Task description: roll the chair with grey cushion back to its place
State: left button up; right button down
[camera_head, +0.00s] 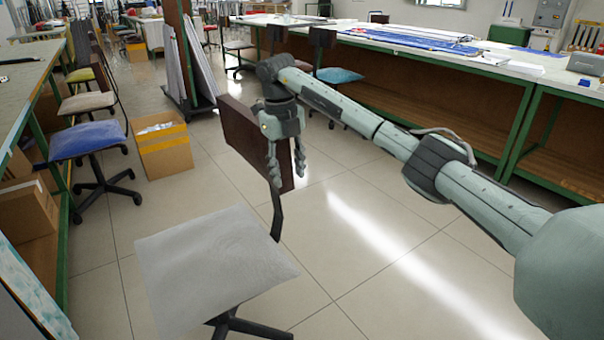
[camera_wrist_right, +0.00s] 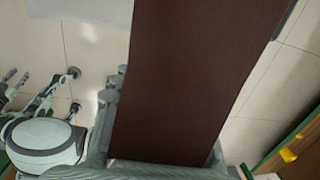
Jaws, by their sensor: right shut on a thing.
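The chair with the grey cushion (camera_head: 215,262) stands on the open tiled floor at the front of the head view. Its dark brown backrest (camera_head: 238,140) rises behind the seat, and part of its dark base shows below. My right gripper (camera_head: 287,170) reaches in from the right and is shut on the backrest at its right side. The backrest (camera_wrist_right: 185,80) fills the middle of the right wrist view and hides much of the fingers. My left gripper does not show in the head view.
A blue-cushioned chair (camera_head: 87,140), a beige-cushioned chair (camera_head: 87,102) and a cardboard box (camera_head: 163,158) stand along the left bench (camera_head: 28,82). A long green-framed bench (camera_head: 520,120) runs along the right, with a teal-cushioned chair (camera_head: 338,75) by it. Bare floor lies between.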

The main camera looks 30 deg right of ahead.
jog(key=w+a, duration=0.5)
jog(key=w, duration=0.2)
jog(key=shift+w+a, duration=0.2)
jog(key=shift+w, duration=0.2)
